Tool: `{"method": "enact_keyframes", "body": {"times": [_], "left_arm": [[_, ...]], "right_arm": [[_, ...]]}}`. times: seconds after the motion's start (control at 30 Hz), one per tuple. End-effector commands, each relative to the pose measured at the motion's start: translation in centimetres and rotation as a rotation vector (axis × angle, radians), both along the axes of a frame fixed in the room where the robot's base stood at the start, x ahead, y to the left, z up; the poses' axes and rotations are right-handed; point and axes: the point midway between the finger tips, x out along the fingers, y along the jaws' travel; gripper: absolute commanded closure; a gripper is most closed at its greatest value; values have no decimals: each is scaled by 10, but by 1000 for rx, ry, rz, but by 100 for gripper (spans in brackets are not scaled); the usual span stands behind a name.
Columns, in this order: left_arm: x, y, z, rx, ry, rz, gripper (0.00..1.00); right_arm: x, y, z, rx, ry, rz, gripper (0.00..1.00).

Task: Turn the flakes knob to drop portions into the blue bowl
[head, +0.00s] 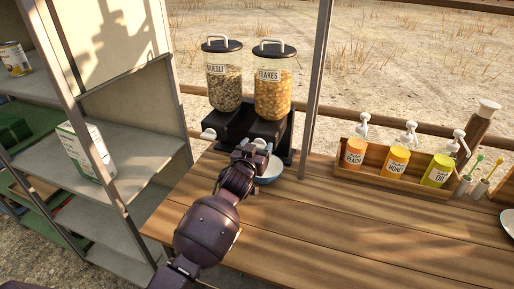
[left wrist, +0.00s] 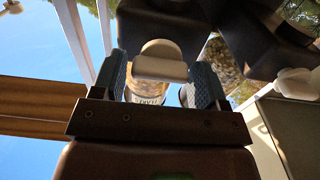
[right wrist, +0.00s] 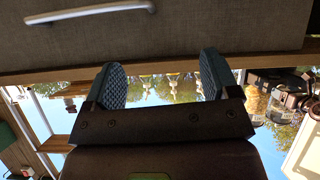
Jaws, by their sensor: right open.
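The flakes dispenser (head: 272,88) stands on the wooden counter, a clear canister of orange flakes with a black lid. In the head view my left gripper (head: 257,150) is at the front of the dispenser and hides most of this knob. The blue bowl (head: 268,171) sits below the flakes outlet, partly hidden by my gripper. My right gripper (right wrist: 163,80) is open and empty in the right wrist view, outside the head view.
The muesli dispenser (head: 223,85) stands close on the left, with its own white knob (head: 208,134). A van post (head: 316,90) rises right of the dispensers. A wooden caddy (head: 385,180) holds pump bottles. The front counter is clear. Shelves (head: 120,150) stand at left.

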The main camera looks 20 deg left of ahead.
Motion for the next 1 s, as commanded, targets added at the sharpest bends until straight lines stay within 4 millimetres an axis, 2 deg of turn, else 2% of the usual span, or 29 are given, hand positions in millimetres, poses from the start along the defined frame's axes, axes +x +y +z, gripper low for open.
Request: {"method": "enact_keyframes", "body": {"times": [0.03, 0.2, 0.23, 0.63, 1.0], "left_arm": [[0, 0, 0, 0, 0, 0, 41], [0, 0, 0, 0, 0, 0, 67], [0, 0, 0, 0, 0, 0, 68], [0, 0, 1, 88, -3, 0, 68], [0, -2, 1, 395, -15, 0, 68]], "right_arm": [[-2, -1, -1, -1, 3, 0, 19], [-6, -2, -3, -3, 12, -2, 19], [-7, -2, -4, -4, 14, -1, 19], [-5, -3, 1, -6, 9, 0, 19], [3, -2, 13, -6, -7, 4, 19]]}}
